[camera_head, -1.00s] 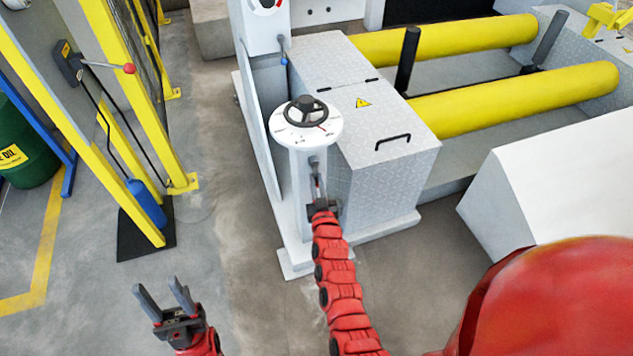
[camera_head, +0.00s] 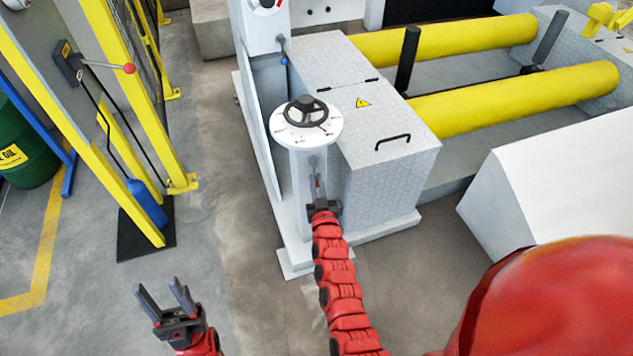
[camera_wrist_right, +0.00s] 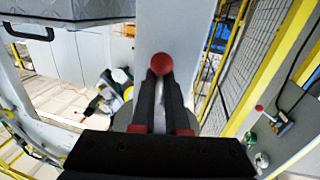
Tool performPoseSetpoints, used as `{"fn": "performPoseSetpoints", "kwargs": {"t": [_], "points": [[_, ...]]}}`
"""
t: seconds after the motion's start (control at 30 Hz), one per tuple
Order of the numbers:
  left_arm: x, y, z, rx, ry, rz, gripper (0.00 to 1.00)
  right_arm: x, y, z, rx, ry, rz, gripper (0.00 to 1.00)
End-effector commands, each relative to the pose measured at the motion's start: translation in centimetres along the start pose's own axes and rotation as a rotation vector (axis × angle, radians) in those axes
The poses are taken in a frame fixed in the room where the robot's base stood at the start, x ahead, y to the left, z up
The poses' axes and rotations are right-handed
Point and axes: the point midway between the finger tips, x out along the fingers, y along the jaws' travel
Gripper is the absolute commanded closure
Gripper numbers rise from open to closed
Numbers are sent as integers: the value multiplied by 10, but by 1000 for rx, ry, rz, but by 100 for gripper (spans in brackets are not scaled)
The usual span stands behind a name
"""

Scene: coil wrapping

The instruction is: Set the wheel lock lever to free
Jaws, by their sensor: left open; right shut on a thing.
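The lever (camera_head: 317,184) is on the front of the white pedestal (camera_head: 307,160), below a black handwheel (camera_head: 306,111). My right gripper (camera_head: 319,200) is at the lever, low on the pedestal front. In the right wrist view its fingers (camera_wrist_right: 164,92) are shut, with a red ball knob (camera_wrist_right: 162,63) at their tips. The fingers hide most of the lever there, and its marked positions cannot be read. My left gripper (camera_head: 166,295) is open and empty above the floor at the lower left, well away from the pedestal.
A grey metal cabinet (camera_head: 365,110) stands right beside the pedestal, with yellow rollers (camera_head: 520,90) behind it. A yellow fence post (camera_head: 150,120) and another red-knobbed lever (camera_head: 129,69) are at the left. A white block (camera_head: 560,180) is at the right. The floor between fence and pedestal is clear.

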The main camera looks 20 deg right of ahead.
Motion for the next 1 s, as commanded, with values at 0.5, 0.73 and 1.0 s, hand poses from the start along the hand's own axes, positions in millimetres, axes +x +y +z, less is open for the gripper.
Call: {"fn": "performPoseSetpoints", "kwargs": {"t": [0.5,0.73,1.0], "points": [[14,-1,-2,0,0,0,50,3,13,-2,-239,45,1,100],[14,-1,-2,0,0,0,50,5,24,-2,-451,86,2,100],[4,0,-1,0,0,0,50,7,36,-8,-703,139,6,100]]}}
